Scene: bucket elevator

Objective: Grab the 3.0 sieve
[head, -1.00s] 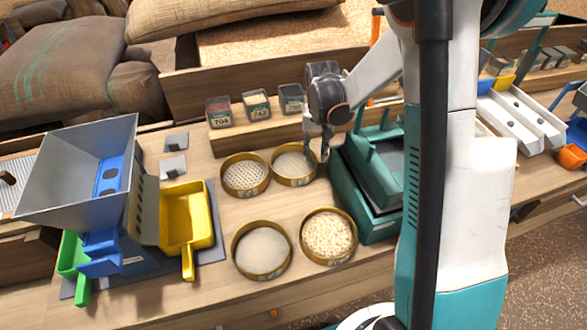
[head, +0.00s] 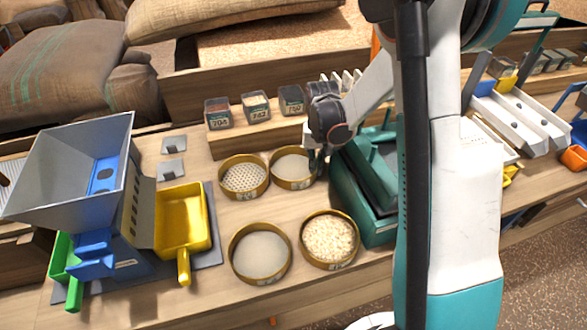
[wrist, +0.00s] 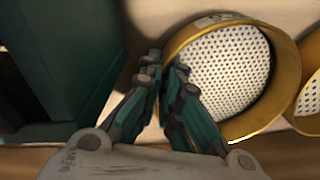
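Four round brass-rimmed sieves stand on the bench: back left (head: 244,176), back right (head: 293,168), front left (head: 261,254) and front right (head: 329,238). Their front labels are too small to read, so I cannot tell which is 3.0. My gripper (head: 317,160) is low at the right edge of the back right sieve. In the wrist view my fingers (wrist: 165,68) stand close together with a narrow gap, at the rim of this perforated sieve (wrist: 228,72). One finger is on the outer side, the other overlaps the rim. Firm contact is not visible.
A teal machine (head: 362,195) stands close beside my gripper. Labelled jars (head: 255,107) stand on a raised ledge behind. A grey hopper (head: 75,165) and a yellow scoop (head: 182,225) are at left. Bare bench lies in front of the sieves.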

